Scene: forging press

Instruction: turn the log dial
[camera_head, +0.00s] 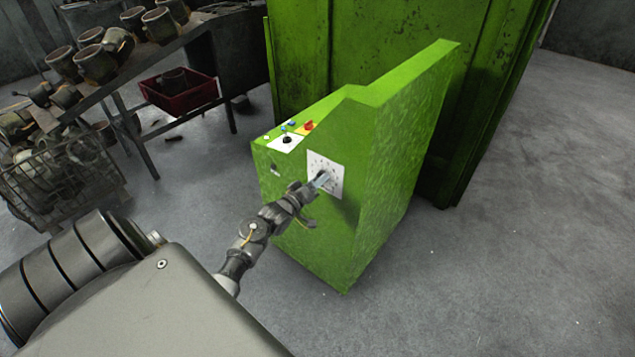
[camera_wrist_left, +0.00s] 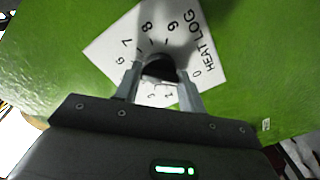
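The log dial (camera_wrist_left: 160,69) is a dark knob on a white square plate marked HEAT LOG, with numbers around it. The plate (camera_head: 334,166) is on the side of the green control cabinet (camera_head: 392,130). My left gripper (camera_head: 321,180) is at the dial, with its fingertips in front of the plate. In the left wrist view its fingers (camera_wrist_left: 160,78) lie on either side of the knob and appear to touch it. The gripper and its shadow cover part of the scale. My right gripper is not in view.
The cabinet's sloped top has a black knob (camera_head: 287,140), a red button (camera_head: 309,125) and small buttons. A big green machine (camera_head: 340,40) stands behind. A table with metal parts, a red bin (camera_head: 180,103) and a wire basket (camera_head: 55,180) are at left. The right floor is clear.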

